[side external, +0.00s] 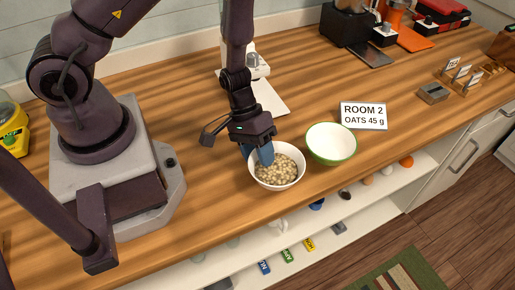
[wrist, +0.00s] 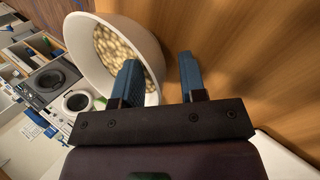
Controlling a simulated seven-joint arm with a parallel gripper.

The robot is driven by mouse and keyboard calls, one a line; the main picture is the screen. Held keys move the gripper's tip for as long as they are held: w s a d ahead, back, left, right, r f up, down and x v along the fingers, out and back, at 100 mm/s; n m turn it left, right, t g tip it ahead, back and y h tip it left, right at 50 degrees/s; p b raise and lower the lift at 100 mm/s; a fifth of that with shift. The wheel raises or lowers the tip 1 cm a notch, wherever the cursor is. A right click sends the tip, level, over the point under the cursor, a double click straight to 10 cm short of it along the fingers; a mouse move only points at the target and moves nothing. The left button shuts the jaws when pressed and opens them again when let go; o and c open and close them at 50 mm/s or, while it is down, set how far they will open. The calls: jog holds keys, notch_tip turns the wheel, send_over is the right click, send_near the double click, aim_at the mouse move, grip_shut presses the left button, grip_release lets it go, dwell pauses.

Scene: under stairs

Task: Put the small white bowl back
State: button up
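A small white bowl (side external: 279,187) stands upright on the wooden counter, holding pale, round, oat-like pieces (side external: 276,170). My gripper (side external: 258,155) points down at its left rim, with blue fingers. In the wrist view the white bowl (wrist: 150,42) is at the upper left. There my gripper (wrist: 160,62) is open: one finger is over the bowl's inside, the other outside it, with the rim between them. A gap shows between the rim and the outer finger. A second bowl (side external: 331,143), white inside and green outside, looks empty and stands just right of the white one.
A white device (side external: 257,66) and a white sheet (side external: 268,98) are behind my gripper. A grey block (side external: 433,93) is farther right. The counter's front edge is close, above a white shelf.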

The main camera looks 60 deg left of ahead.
jog(key=w+a+r+t+y, duration=0.2)
jog(key=a+r+t+y, duration=0.15)
jog(key=r, duration=0.55)
jog(key=w+a+r+m+t+y, duration=0.15)
jog(key=a+r, duration=0.35)
jog(key=r, duration=0.5)
jog(key=w+a+r+n+t+y, duration=0.1)
jog(key=w+a+r+t+y, duration=0.25)
jog(key=r, duration=0.55)
jog(key=s+d+r+m+g+h, duration=0.1)
jog(key=s+d+r+m+g, duration=0.1)
jog(key=s, duration=0.5)
jog(key=s+d+r+m+g+h, duration=0.1)
jog(key=s+d+r+m, duration=0.1)
jog(key=s, duration=0.6)
jog(key=shift+d+r+g, duration=0.35)
jog(key=shift+d+r, duration=0.35)
jog(key=shift+d, duration=0.45)
